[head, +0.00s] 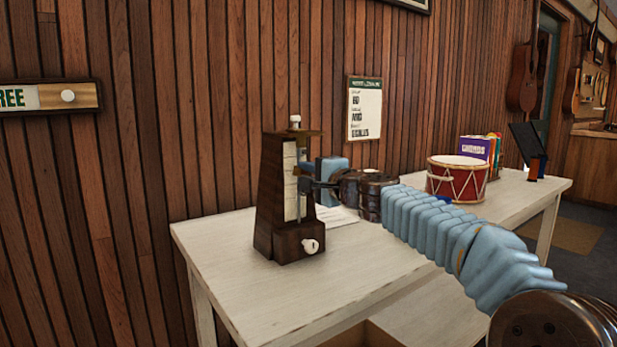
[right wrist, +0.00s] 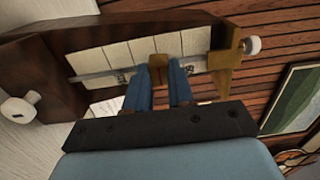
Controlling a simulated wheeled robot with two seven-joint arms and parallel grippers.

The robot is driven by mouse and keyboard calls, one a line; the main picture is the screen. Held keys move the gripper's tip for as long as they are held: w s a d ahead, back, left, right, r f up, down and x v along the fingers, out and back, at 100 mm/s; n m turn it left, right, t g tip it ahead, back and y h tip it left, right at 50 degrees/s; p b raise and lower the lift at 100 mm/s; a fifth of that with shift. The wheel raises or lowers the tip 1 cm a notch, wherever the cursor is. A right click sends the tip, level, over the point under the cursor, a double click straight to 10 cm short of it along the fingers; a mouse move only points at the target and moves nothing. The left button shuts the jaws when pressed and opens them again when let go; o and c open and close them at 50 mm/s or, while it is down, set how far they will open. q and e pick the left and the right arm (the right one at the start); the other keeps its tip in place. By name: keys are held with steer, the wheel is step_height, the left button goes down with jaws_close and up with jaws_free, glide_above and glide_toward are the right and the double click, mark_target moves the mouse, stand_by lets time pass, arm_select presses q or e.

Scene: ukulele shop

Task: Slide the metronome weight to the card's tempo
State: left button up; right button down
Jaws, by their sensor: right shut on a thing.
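The dark wooden metronome (head: 274,200) stands upright on the white table, with a pale scale plate and a white knob at its lower front. In the right wrist view the metronome (right wrist: 40,50) lies sideways, its rod running across the scale (right wrist: 115,60). My right gripper (head: 306,181) reaches in from the right at the metronome's front. In the right wrist view my right gripper (right wrist: 162,82) is shut on the small brass weight (right wrist: 158,65) on the rod. The tempo card (head: 364,108) hangs on the wall; its small writing is hard to read. My left gripper is not in view.
A red drum (head: 457,178) and a purple book (head: 476,149) stand farther right on the white table (head: 245,290). A paper sheet (head: 338,216) lies behind the metronome. The table's front left is clear. The wood wall rises close behind.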

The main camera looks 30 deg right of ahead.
steer(key=shift+f, duration=0.1)
steer(key=c, duration=1)
jaws_free()
steer(key=shift+o, duration=0.2)
steer(key=s+d+b, duration=0.1)
steer(key=s, duration=1.2)
steer(key=shift+s, duration=0.4)
